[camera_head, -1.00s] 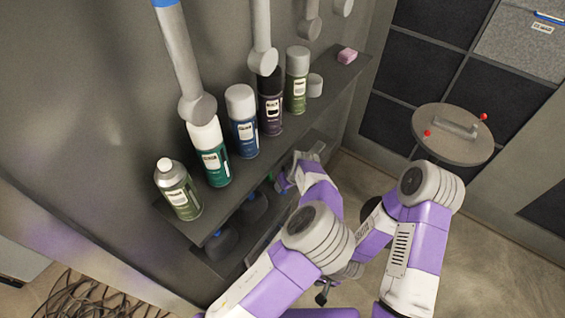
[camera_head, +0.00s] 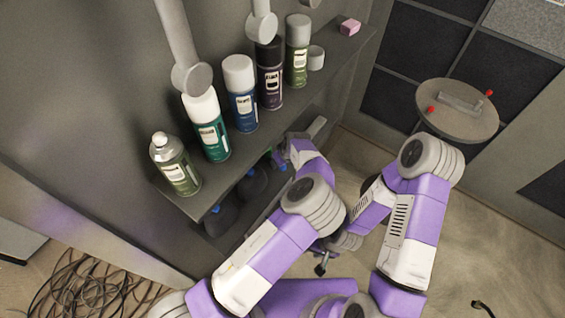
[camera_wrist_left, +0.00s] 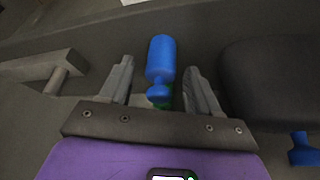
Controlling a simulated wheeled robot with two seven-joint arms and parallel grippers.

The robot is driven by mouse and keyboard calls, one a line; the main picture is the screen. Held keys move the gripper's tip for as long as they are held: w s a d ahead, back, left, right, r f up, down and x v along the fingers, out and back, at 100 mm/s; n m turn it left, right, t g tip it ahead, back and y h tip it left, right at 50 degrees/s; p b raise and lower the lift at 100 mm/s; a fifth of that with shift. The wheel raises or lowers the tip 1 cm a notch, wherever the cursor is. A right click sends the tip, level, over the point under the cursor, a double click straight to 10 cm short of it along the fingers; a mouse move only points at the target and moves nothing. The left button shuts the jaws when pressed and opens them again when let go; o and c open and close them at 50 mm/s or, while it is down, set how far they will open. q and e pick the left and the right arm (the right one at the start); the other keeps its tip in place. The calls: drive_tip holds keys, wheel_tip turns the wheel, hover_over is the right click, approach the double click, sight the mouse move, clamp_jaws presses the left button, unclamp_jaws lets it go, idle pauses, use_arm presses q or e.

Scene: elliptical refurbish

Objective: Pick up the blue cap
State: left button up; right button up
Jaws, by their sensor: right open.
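In the left wrist view a bright blue cap (camera_wrist_left: 161,58) with a narrow blue neck below it lies between the fingers of my left gripper (camera_wrist_left: 160,85). The fingers are apart, with a gap on each side of the blue piece. Something green shows just under the neck. Another blue piece (camera_wrist_left: 303,150) is at the right edge, by a dark rounded body. In the head view my left gripper reaches to the lower shelf and is mostly hidden by the shelf and arm. My right gripper (camera_head: 322,266) is open and empty, low over the floor.
Several spray cans, including a blue one (camera_head: 240,93) and a teal one (camera_head: 207,124), stand on the upper shelf (camera_head: 318,97), above my left gripper. Dark bottles (camera_head: 254,184) sit on the lower shelf. A round stool (camera_head: 455,118) and coiled cables (camera_head: 85,290) are on the floor.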

use_arm(q)
drive_tip(key=c, duration=1)
